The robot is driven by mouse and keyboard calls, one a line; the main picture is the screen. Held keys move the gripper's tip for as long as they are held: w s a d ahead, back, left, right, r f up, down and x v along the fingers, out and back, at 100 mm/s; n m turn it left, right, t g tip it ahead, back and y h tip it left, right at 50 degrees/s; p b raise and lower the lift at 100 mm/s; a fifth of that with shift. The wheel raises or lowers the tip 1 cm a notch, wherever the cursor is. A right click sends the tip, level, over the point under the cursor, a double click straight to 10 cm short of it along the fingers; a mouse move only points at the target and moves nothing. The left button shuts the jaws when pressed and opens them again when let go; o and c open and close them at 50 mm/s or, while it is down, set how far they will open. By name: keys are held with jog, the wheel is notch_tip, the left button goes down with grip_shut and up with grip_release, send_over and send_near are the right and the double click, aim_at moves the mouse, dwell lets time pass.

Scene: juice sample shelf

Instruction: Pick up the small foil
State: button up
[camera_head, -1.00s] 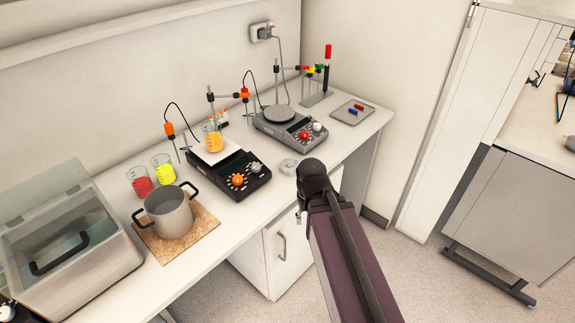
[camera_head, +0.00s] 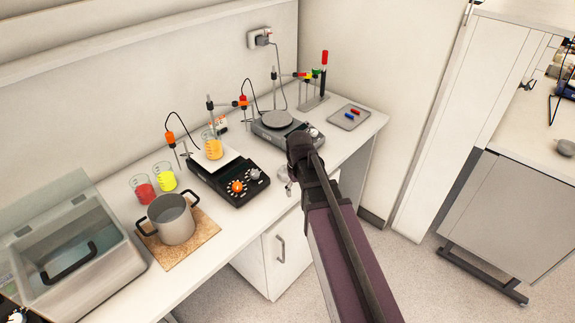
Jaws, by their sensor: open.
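A small silvery foil (camera_head: 284,173) lies on the white counter near its front edge, between the two hotplates. Part of it is hidden behind my arm. The dark end of my arm with my gripper (camera_head: 297,158) is just right of the foil and over the counter's front edge. My gripper is open, and I see nothing held in it. Its fingertips are hard to make out, and I cannot tell whether they touch the foil.
A black hotplate (camera_head: 228,178) with an orange beaker is left of my gripper. A grey hotplate (camera_head: 278,120) stands close behind it. A pot (camera_head: 171,221) sits on a cork board farther left.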

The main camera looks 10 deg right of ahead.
jog(key=w+r+n+p, duration=0.2)
jog(key=w+r+p, duration=0.1)
jog(key=w, duration=0.6)
jog(key=w+r+n+p, duration=0.3)
jog(key=w+r, duration=0.2)
jog(key=w, duration=0.3)
jog(key=shift+w+p, duration=0.35)
notch_tip(320, 180, down, 9)
jog(key=b, duration=0.8)
jog(key=shift+r+b, duration=0.2)
jog(key=shift+b, duration=0.1)
jog(key=shift+f, duration=0.1)
jog(key=shift+s+f+b, duration=0.15)
jog(key=shift+f+b, duration=2.35)
jog(key=shift+b, duration=0.1)
jog(key=shift+c, duration=0.2)
jog(key=c, duration=1)
